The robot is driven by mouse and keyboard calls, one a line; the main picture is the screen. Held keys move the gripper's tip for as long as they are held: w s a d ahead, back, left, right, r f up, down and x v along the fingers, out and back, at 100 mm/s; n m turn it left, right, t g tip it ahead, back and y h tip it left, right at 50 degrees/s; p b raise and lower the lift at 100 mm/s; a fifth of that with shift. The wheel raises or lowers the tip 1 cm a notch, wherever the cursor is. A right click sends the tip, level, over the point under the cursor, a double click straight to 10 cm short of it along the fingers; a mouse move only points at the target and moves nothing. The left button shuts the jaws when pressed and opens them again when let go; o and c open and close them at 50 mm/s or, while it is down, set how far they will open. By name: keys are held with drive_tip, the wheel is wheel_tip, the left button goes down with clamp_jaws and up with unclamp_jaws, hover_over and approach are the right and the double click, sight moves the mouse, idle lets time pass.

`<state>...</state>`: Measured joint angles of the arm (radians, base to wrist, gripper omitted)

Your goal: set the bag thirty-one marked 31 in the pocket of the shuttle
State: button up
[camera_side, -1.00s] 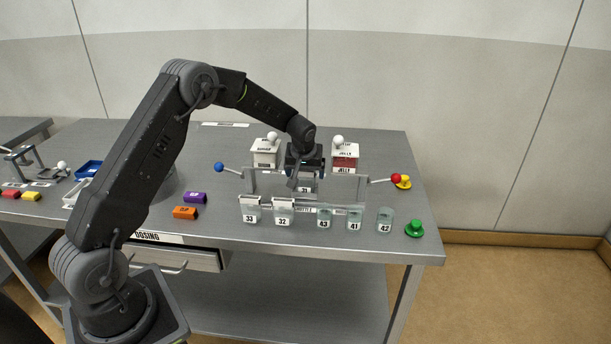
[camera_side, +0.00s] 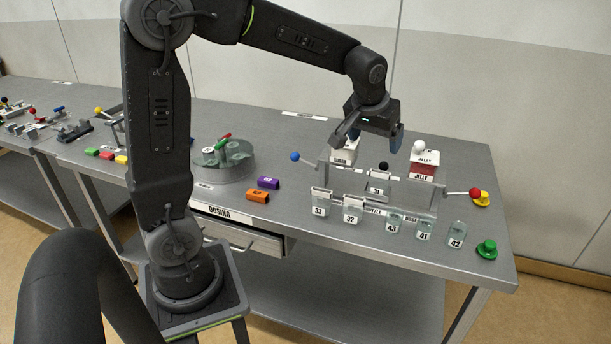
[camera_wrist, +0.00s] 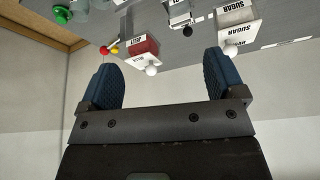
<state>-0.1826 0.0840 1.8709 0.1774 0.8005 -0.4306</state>
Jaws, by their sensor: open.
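The bag marked 31 (camera_side: 377,190) stands upright in the middle of the shuttle (camera_side: 409,190), a low frame with clear walls, behind the front row of bags. Whether it is fully seated in the pocket is hard to tell, as the front wall and label hide its lower part. My gripper (camera_side: 369,140) is above and behind bag 31, clear of it, open and empty. In the wrist view my gripper (camera_wrist: 160,75) shows two blue pads wide apart with nothing between them.
Bags 33 (camera_side: 320,203), 32 (camera_side: 352,210), 43 (camera_side: 393,222), 41 (camera_side: 425,229) and 42 (camera_side: 457,236) stand in front. The sugar box (camera_side: 344,155) and jelly box (camera_side: 424,164) stand behind. Blue (camera_side: 295,156) and red (camera_side: 475,192) knobs stick out sideways.

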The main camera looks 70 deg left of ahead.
drive_tip(key=s+d+m+h, duration=0.1)
drive_tip(key=s+d+m, duration=0.2)
drive_tip(key=s, duration=0.8)
drive_tip(key=s+d+r+m+t+h, duration=0.1)
drive_tip(key=s+d+m, duration=0.1)
drive_tip(key=s+d, duration=0.5)
drive_tip(key=s, duration=0.4)
drive_tip(key=shift+r+m, duration=0.25)
drive_tip(key=shift+m, duration=0.15)
